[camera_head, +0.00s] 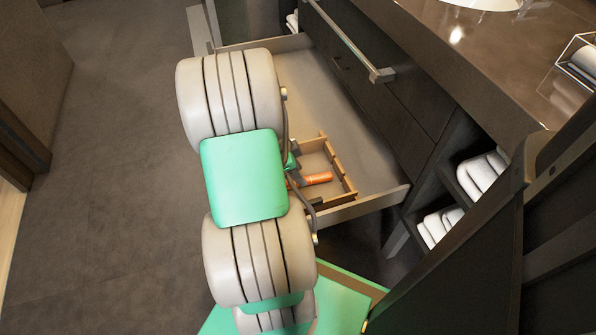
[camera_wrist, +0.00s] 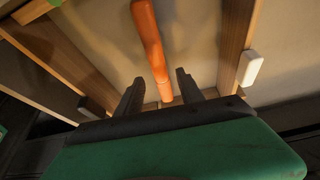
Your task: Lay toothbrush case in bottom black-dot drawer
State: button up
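The orange, stick-shaped toothbrush case (camera_head: 318,178) lies in a wooden compartment tray (camera_head: 347,176) inside the open lower drawer (camera_head: 378,204). In the wrist view the case (camera_wrist: 150,45) lengthwise crosses the tray floor, its near end between my fingertips. My gripper (camera_wrist: 160,84) is open, with a gap on each side of the case; I cannot tell how far above the case the fingers are. In the head view my gripper (camera_head: 303,176) is over the tray, partly hidden by my arm. No black dot is visible.
Closed dark drawer fronts (camera_head: 385,92) and a bar handle (camera_head: 378,74) stand above the open drawer. Rolled white towels (camera_head: 480,174) fill shelves at the right. The drawer floor (camera_head: 312,90) behind the tray is clear. A small white block (camera_wrist: 252,68) is beside the tray wall.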

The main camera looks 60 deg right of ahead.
jog(key=p+v, duration=0.3)
jog(key=v, duration=0.4)
jog(key=shift+w+r, duration=0.1)
jog(key=shift+r, duration=0.3)
dwell(0.3)
